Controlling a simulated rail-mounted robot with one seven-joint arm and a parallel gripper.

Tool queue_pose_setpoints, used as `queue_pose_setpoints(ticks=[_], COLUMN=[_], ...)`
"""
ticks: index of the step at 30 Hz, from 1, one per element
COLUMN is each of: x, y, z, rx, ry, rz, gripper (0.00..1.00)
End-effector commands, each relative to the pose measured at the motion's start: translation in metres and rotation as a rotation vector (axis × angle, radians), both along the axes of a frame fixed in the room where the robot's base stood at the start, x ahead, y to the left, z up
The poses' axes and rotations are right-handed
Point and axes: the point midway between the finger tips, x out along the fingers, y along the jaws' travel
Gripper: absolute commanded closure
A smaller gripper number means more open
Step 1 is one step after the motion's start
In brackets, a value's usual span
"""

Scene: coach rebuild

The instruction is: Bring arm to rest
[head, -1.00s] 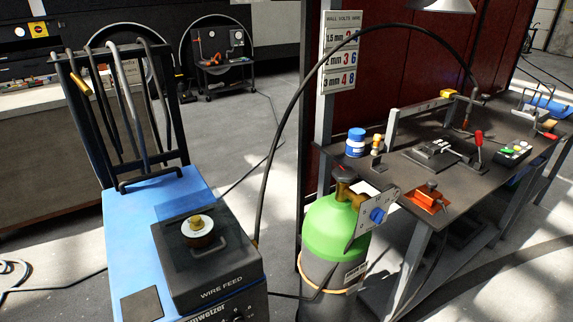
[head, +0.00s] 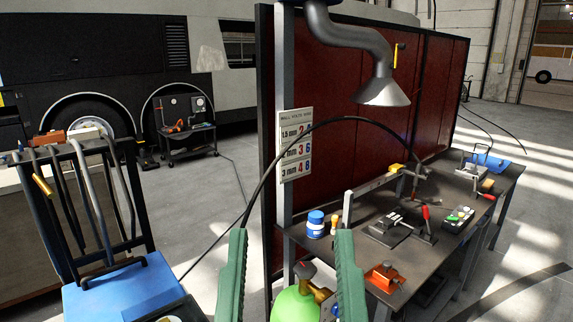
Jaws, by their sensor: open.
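My gripper (head: 291,234) is in the head view at the bottom middle. Its two green fingers point up and stand wide apart, so it is open. Nothing is held between them. Behind the gap and below it are the green gas cylinder (head: 293,304) with its brass valve, and the edge of the dark workbench (head: 420,258). The rest of my arm is out of the picture.
A blue welder cart (head: 122,290) with a hose rack stands at left. The bench carries a blue-white tin (head: 316,224), an orange block (head: 383,277) and a clamp. A fume hood (head: 382,92) hangs above, before a red screen (head: 340,85). Grey floor between is free.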

Motion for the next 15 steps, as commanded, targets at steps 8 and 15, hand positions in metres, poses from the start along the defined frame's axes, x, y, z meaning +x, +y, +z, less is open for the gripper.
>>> queue_pose_setpoints(ticks=[8,15], x=[0.001,0.002], y=[0.003,0.006], z=[0.186,0.304], rx=[0.001,0.003], ry=[0.001,0.003], rz=[0.012,0.02], gripper=[0.44,0.44])
